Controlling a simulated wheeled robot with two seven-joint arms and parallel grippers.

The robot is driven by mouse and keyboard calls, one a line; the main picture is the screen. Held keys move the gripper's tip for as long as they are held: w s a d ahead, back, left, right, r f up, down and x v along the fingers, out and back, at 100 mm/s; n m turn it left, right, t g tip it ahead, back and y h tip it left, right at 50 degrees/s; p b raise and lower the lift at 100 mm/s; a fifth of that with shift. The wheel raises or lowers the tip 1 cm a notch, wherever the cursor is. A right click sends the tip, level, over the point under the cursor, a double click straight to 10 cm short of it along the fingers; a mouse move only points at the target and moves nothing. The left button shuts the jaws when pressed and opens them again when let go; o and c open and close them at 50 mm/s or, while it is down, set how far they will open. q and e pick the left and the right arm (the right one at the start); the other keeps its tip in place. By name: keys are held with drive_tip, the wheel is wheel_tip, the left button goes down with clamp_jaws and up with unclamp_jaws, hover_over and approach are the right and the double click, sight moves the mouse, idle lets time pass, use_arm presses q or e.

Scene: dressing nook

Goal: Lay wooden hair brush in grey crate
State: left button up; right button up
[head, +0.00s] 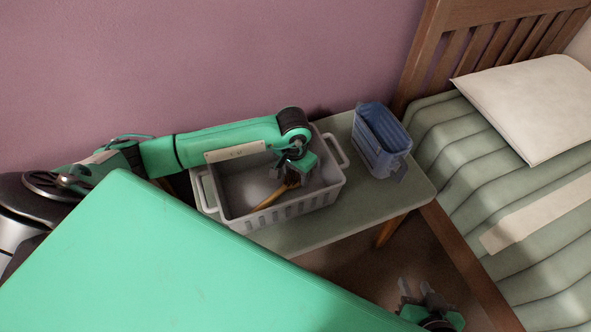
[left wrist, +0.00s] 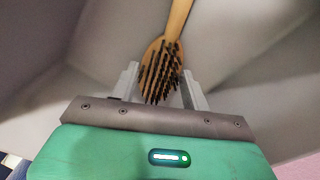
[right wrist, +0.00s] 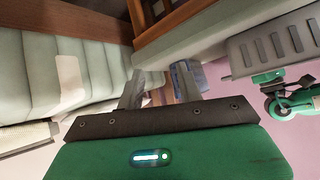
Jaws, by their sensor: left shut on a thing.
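The wooden hair brush (head: 270,198) is inside the grey crate (head: 287,212), its handle slanting down toward the crate's near left. Its bristled head is between the fingers of my left gripper (head: 287,175), which reaches down into the crate. In the left wrist view the brush head (left wrist: 160,72) sits between the two fingers (left wrist: 158,90), bristles facing the camera and handle pointing away. My left gripper is shut on it. Whether the brush touches the crate floor I cannot tell. My right gripper (head: 428,295) is low at the front right, beside the bed; its fingers (right wrist: 158,88) are apart and empty.
The grey crate stands on a grey-green table (head: 385,205). A blue basket (head: 380,145) stands to its right. The bed (head: 480,150) with striped cover and pillow (head: 535,105) is at right. A purple wall (head: 200,60) rises behind. My green body part covers the lower left.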

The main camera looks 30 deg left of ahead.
use_arm(q)
drive_tip(key=o, duration=1)
drive_tip(key=shift+r, duration=0.1)
drive_tip(key=shift+r, duration=0.1)
drive_tip(key=r+p, duration=0.1)
drive_tip(key=r, duration=1.1)
drive_tip(key=shift+s+p, duration=0.2)
drive_tip(key=shift+p, duration=0.1)
use_arm(e)
drive_tip(key=d, duration=0.1)
drive_tip(key=s+d+g+h, duration=0.1)
drive_tip(key=d+g, duration=0.1)
drive_tip(key=shift+s+r, duration=0.15)
drive_tip(key=shift+s, duration=0.1)
